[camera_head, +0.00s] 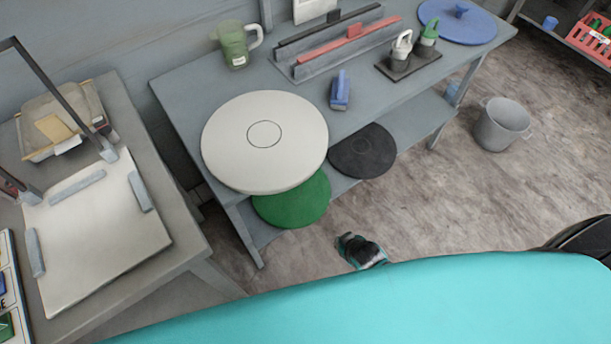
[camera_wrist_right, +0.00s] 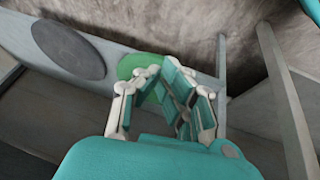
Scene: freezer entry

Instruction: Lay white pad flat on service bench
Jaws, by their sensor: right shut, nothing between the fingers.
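The white pad (camera_head: 265,158) is a large round disc with a ring at its centre. In the head view it lies at the front edge of the grey service bench (camera_head: 185,92), with its near part over the edge. Whether its underside rests fully on the top is hidden. My right gripper (camera_head: 358,252) is low in front of the bench, apart from the white pad. In the right wrist view this gripper (camera_wrist_right: 166,74) is shut and empty, with the lower shelf beyond it. My left gripper is not in view.
A green pad (camera_head: 295,205) and a black pad (camera_head: 362,152) lie on the lower shelf. The bench holds a green jug (camera_head: 232,45), a blue brush (camera_head: 340,90), racks, bottles and a blue disc (camera_head: 457,22). A side table (camera_head: 185,240) stands left; a grey bucket (camera_head: 502,125) stands right.

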